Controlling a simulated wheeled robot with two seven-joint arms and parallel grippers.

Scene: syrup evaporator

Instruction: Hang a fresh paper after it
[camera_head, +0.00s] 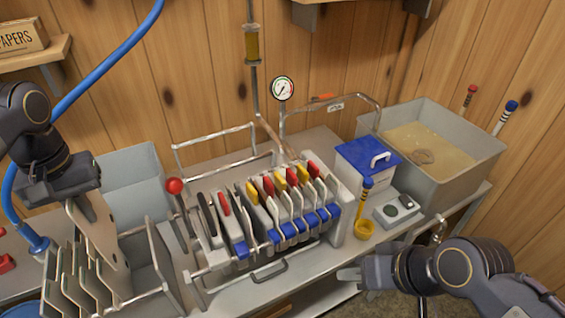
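A tan paper sheet (97,236) stands upright at the left, its top edge right under my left gripper (74,199). The gripper's fingers appear to close on that edge, and the sheet's lower part is among grey upright dividers (70,279). The filter press (283,229) in the middle holds a row of plates with red, yellow, black and blue parts; there is a gap between its plates and the left end plate (165,262). My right gripper (349,274) is low in front of the press, apart from it; its finger opening is not clear.
A box marked PAPERS (22,37) sits on a shelf at upper left. A blue hose (108,64) crosses behind my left arm.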

